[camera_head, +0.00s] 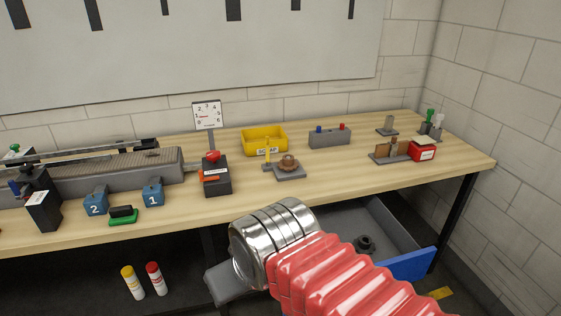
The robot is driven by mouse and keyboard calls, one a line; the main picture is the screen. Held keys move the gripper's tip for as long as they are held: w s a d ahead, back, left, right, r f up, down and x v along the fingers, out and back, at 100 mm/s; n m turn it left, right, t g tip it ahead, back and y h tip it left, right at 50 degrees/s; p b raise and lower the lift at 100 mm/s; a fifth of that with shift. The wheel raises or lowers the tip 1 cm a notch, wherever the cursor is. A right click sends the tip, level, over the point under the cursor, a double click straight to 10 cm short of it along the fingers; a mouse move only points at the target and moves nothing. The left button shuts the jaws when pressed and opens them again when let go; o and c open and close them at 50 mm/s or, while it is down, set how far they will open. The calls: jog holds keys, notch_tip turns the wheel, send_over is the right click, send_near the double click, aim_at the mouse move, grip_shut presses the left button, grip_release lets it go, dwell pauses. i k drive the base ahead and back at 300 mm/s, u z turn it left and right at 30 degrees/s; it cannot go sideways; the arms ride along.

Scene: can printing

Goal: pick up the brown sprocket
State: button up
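A small brown round part (289,162), which looks like the brown sprocket, sits on a grey square base (291,174) on the workbench, right of centre. A yellow upright piece stands just left of it. My arm, with red bellows and a chrome joint, reaches up from the bottom right in front of the bench. A grey part of my gripper (222,286) shows at the lower left of the chrome joint, below the bench edge and well apart from the brown part. The fingertips are hidden or out of sight, so its opening does not show.
A yellow bin (264,137) and a grey block with blue and red knobs (330,138) stand behind the brown part. A black device with a red knob (216,178) stands left. Below the bench, a grey bin (395,226) holds a dark round part (365,244).

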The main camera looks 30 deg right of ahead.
aim_at(285, 164)
jog(key=i, duration=0.9)
jog(key=z, duration=0.05)
